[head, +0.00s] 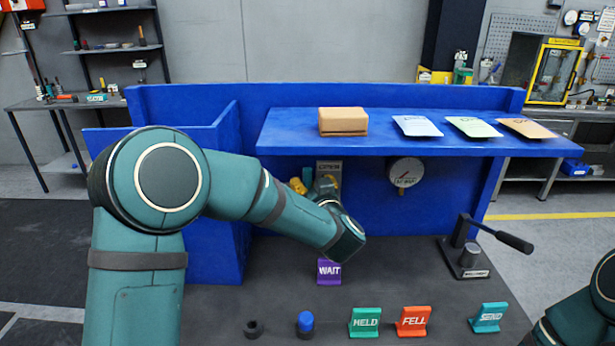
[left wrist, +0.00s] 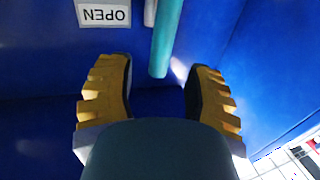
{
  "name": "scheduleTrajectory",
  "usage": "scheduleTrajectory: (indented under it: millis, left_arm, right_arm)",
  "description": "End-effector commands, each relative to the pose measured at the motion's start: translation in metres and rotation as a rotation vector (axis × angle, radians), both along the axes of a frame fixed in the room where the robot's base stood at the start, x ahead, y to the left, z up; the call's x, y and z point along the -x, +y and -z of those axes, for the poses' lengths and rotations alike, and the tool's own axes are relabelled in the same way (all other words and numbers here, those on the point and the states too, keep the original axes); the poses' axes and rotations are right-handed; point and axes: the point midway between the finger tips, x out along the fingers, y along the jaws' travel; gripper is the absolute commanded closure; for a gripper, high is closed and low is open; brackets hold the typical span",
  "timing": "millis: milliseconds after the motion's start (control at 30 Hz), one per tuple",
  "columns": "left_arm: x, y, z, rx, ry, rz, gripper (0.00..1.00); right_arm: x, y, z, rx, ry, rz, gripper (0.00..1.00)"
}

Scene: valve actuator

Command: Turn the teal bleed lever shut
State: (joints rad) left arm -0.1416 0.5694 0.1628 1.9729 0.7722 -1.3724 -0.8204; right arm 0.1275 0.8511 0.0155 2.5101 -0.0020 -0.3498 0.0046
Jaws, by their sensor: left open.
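The teal bleed lever (left wrist: 165,40) shows in the left wrist view as a rod coming down from the top edge. Its free end lies in the gap between the fingertips of my left gripper (left wrist: 158,78), and a gap shows on both sides. The yellow fingers are apart and hold nothing. A white OPEN label (left wrist: 104,13) is upside down to the left of the lever. In the head view my left gripper (head: 313,187) is at the blue back panel under the shelf, in front of a grey label plate (head: 328,169). My right gripper is out of view.
The blue shelf (head: 420,146) above carries a cardboard box (head: 343,121) and several packets. A gauge (head: 405,172) hangs to the right. A black-handled lever (head: 500,235) stands at right. Several signs, including purple WAIT (head: 329,271), and a blue-topped peg (head: 306,321) stand on the dark surface.

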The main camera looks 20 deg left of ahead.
Motion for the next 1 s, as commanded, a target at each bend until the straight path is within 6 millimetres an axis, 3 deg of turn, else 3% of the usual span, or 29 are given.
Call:
scheduleTrajectory:
  millis: [300, 667, 833, 1000]
  left_arm:
    - [-0.032, 0.02, 0.001, 0.001, 0.001, 0.0, 0.48]
    - [-0.036, 0.021, 0.0, 0.0, 0.0, 0.001, 0.48]
    - [-0.036, 0.021, 0.0, 0.0, 0.0, 0.001, 1.0]
    - [-0.035, 0.021, 0.0, -0.001, 0.001, 0.001, 1.0]
  right_arm:
    - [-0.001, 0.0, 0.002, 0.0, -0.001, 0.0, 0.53]
    - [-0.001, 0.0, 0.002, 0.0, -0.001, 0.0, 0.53]
    - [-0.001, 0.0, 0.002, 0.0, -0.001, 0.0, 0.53]
    - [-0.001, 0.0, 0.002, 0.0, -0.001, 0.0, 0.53]
